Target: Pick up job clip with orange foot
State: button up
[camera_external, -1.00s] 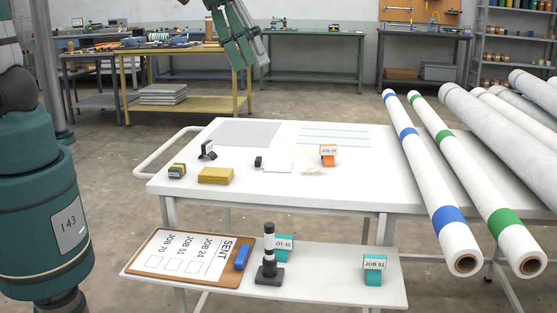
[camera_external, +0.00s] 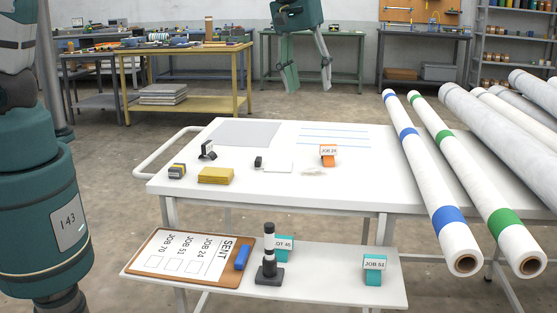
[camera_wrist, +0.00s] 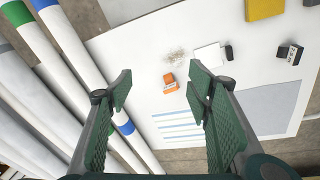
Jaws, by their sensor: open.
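The job clip with the orange foot (camera_external: 328,159) stands on the upper white table top (camera_external: 370,183), right of its middle, with a white label reading JOB 24. In the wrist view the orange clip (camera_wrist: 170,84) lies ahead, between and beyond the fingertips. My gripper (camera_external: 307,75) is open and empty, high above the table's back edge. In the wrist view its two green fingers (camera_wrist: 158,88) are spread wide with nothing between them. Two clips with teal feet stand on the lower shelf: JOB 51 (camera_external: 374,268) and one partly hidden (camera_external: 284,247) behind a black-and-white stand.
The table also holds a yellow block (camera_external: 215,175), a small striped block (camera_external: 177,171), a black holder (camera_external: 208,150) and a white card (camera_external: 279,167). Long white rolls (camera_external: 432,180) lie along the right side. A clipboard (camera_external: 150,273) lies on the lower shelf.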

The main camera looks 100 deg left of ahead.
jog(key=w+a+f+n+g, duration=0.1)
jog(key=w+a+f+n, duration=0.25)
jog(key=a+f, duration=0.4)
jog(key=n, duration=0.2)
send_over(329, 145)
jog(key=shift+g+h, duration=0.4)
notch_tip(329, 145, down, 7)
jog(key=shift+d+f+p, duration=0.15)
jog(key=shift+p, duration=0.2)
jog(key=shift+a+f+n, duration=0.25)
jog(key=shift+a+f, duration=0.15)
jog(key=shift+f, duration=0.05)
jog(key=shift+f, duration=0.1)
jog(key=shift+f, duration=1.2)
jog(key=shift+f, duration=0.1)
jog(key=shift+d+f+b, duration=0.1)
jog(key=shift+f+b, duration=0.75)
jog(key=shift+f, duration=1.65)
